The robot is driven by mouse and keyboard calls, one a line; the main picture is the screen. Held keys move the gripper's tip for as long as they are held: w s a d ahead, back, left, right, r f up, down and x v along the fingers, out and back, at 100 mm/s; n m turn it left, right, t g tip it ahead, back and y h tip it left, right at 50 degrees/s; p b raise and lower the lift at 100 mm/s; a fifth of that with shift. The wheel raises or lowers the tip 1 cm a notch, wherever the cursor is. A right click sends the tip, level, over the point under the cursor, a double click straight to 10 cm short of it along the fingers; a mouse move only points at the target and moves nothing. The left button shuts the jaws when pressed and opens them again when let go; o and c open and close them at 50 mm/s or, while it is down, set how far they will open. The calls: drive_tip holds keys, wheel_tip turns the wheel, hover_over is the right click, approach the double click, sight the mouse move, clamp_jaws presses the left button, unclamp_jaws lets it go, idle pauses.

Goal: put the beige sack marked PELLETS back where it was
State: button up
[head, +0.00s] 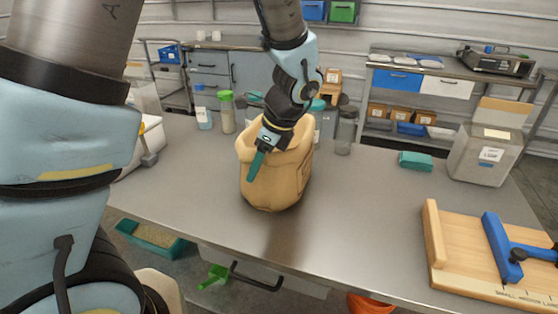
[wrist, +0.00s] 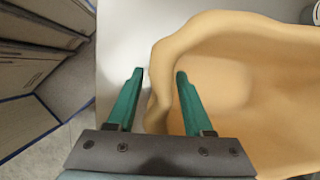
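An open-topped beige sack (head: 285,182) stands upright on the grey table. No PELLETS marking can be read on the side I see. My gripper (head: 258,164) is at the sack's near left rim, pointing down. In the wrist view my gripper (wrist: 160,73) is open, with one teal finger outside the sack's wall and the other inside its mouth. The sack's rim (wrist: 160,62) runs between the fingers, with gaps visible on both sides. The inner finger is hidden in the head view.
The table (head: 365,205) is clear right of the sack. A wooden board with a blue clamp (head: 497,246) lies at the right edge, a grey bin (head: 482,160) behind it. A teal block (head: 415,160) and bottles (head: 227,112) stand farther back.

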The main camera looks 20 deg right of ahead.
clamp_jaws()
idle(1.2)
